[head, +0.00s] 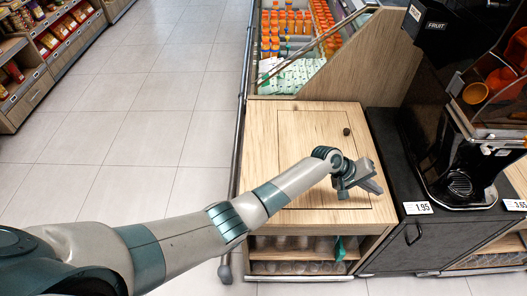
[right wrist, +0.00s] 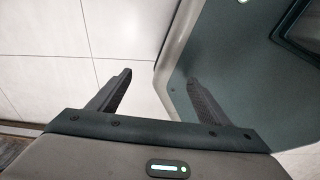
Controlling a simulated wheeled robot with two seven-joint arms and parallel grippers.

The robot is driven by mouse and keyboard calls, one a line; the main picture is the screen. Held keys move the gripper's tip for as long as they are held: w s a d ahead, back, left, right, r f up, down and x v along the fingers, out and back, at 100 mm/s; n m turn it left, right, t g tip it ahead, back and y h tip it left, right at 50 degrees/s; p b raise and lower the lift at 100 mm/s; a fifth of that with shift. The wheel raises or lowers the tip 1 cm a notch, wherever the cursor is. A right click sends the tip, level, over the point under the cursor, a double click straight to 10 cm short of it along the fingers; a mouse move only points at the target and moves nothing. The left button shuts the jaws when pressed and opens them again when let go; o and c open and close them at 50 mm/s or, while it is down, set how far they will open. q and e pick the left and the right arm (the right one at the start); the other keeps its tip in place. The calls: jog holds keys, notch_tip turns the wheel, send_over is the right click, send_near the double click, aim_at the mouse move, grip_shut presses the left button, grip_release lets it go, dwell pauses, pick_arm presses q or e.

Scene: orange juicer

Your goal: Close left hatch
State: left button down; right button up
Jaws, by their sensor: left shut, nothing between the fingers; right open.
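The left hatch (head: 300,140) is a rectangular wooden panel outlined in the light wooden counter top. A small dark round knob (head: 346,131) sits near its far right corner. The panel looks flat and level with the counter around it. My left gripper (head: 371,180) is shut and empty, over the right part of the hatch, nearer to me than the knob. The gripper and forearm hide part of the panel's right and near edges. I cannot tell whether the gripper touches the wood. My right gripper (right wrist: 159,77) is open and empty, with pale floor tiles behind it.
A black juicer machine (head: 465,150) stands on the dark counter to the right, with a price tag (head: 417,208) at its front. Shelves with cups (head: 300,254) are under the wooden counter. A chilled bottle display (head: 290,45) is behind. The tiled floor (head: 140,110) at left is clear.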

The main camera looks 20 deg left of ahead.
pick_arm(q)
jog(key=shift+d+f, duration=0.1)
jog(key=shift+f, duration=0.55)
jog(key=shift+w+d+f+b, duration=0.1)
jog(key=shift+d+f+b, duration=0.1)
jog(key=shift+f+b, duration=0.2)
jog(key=shift+r, duration=0.1)
pick_arm(e)
jog(key=shift+a+f, duration=0.45)
jog(key=shift+f, duration=0.25)
jog(key=shift+d, duration=0.1)
pick_arm(q)
jog(key=shift+r+p, duration=0.85)
notch_tip(320, 180, up, 12)
pick_arm(e)
jog(key=shift+s+a+r, duration=0.15)
jog(key=shift+a+r, duration=0.05)
jog(key=shift+r, duration=0.3)
jog(key=shift+s+a+r, duration=0.1)
jog(key=shift+a+r, duration=0.1)
jog(key=shift+r, duration=0.25)
pick_arm(q)
jog(key=shift+r, duration=0.1)
pick_arm(e)
jog(key=shift+d, duration=0.2)
